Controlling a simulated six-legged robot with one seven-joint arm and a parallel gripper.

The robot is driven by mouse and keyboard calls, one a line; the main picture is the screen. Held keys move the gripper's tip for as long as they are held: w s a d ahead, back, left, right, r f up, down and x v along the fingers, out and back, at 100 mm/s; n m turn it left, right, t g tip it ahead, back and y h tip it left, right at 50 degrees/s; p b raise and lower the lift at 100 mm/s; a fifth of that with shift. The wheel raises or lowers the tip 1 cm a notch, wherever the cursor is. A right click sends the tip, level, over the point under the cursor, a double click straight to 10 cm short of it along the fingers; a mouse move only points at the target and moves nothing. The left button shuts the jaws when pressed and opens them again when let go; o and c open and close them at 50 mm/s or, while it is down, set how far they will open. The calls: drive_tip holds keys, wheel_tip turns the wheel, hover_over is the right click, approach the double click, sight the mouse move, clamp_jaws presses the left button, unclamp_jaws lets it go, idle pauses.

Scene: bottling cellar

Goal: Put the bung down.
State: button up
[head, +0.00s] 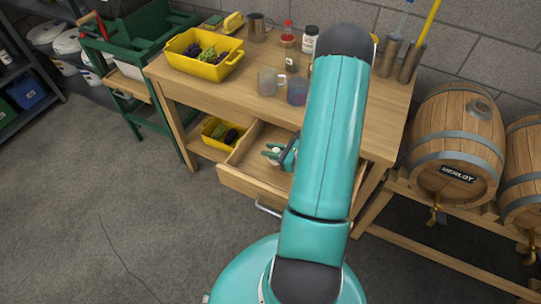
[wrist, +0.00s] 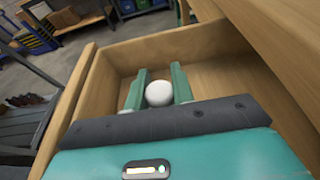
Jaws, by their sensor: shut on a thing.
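The white, rounded bung (wrist: 159,93) sits between the two green fingers of my gripper (wrist: 159,76) in the wrist view. My gripper is shut on it. In the head view my gripper (head: 280,153) is at the open drawer (head: 247,191) of the wooden workbench, inside or just above it. The drawer's wooden wall (wrist: 180,43) and floor surround the fingers in the wrist view. I cannot tell whether the bung touches the drawer floor. My arm hides part of the drawer in the head view.
The workbench top (head: 235,85) holds a yellow crate (head: 187,64) with grapes, two measuring jugs and several small bottles. Another yellow crate (head: 205,140) sits on the shelf below. A barrel (head: 440,125) stands at right. The floor at left is clear.

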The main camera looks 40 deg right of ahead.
sight(270, 165)
drive_tip(key=shift+w+f, duration=0.2)
drive_tip(key=shift+f, duration=0.15)
drive_tip(key=shift+w+f, duration=0.2)
drive_tip(key=shift+f, duration=1.4)
drive_tip(key=shift+f, duration=0.2)
drive_tip(key=o, duration=1)
drive_tip(key=shift+r, duration=0.1)
